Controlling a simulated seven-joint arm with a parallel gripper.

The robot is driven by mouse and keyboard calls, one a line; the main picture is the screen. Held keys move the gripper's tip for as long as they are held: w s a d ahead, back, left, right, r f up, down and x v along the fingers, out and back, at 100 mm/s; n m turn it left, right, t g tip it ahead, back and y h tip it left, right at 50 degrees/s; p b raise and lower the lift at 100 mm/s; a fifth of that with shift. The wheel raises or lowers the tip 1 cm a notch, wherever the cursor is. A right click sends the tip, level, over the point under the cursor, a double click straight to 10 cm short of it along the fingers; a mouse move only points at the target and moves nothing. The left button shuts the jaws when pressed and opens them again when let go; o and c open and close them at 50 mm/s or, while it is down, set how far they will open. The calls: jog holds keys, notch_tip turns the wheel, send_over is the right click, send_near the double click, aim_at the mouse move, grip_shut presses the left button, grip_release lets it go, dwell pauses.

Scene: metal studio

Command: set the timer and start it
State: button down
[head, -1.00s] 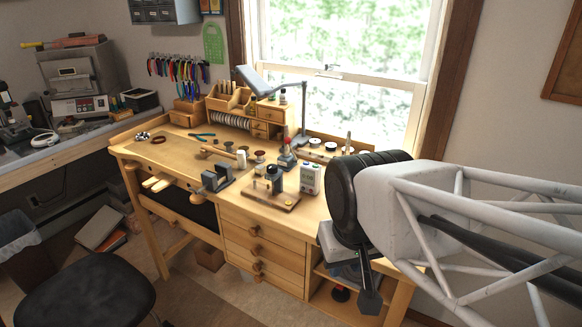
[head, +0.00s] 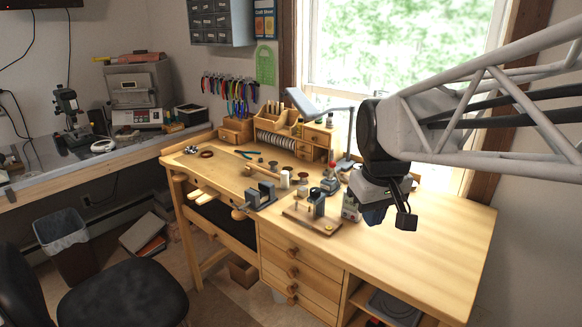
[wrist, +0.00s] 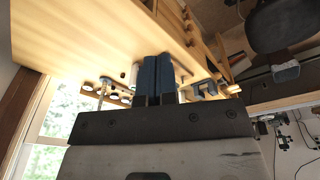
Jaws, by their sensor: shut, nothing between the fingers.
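My gripper (head: 375,218) is above the right part of the workbench, just right of the small items. In the wrist view its two blue fingers (wrist: 157,75) are together, with nothing between them. A small wooden board (head: 303,222) with a dark-and-grey upright device (head: 316,203) and a round yellow knob (head: 328,228) lies to the left of my gripper. I cannot tell which of these is the timer; no dial or display is readable.
The wooden workbench (head: 430,235) is bare on its right side. A small vise (head: 262,194) and a red-topped item (head: 330,178) stand left of my gripper. A lamp (head: 322,104) and wooden organizer (head: 315,138) stand behind. A black stool (head: 130,292) is in front.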

jog(key=w+d+r+n+g, duration=0.1)
jog(key=w+d+n, duration=0.2)
jog(key=w, duration=1.3)
jog(key=w+d+r+n, duration=0.1)
jog(key=w+d+n, duration=0.2)
jog(key=w, duration=1.4)
jog(key=shift+g, duration=0.4)
jog(key=shift+f, duration=0.25)
notch_tip(320, 180, down, 14)
jog(key=shift+r, duration=0.15)
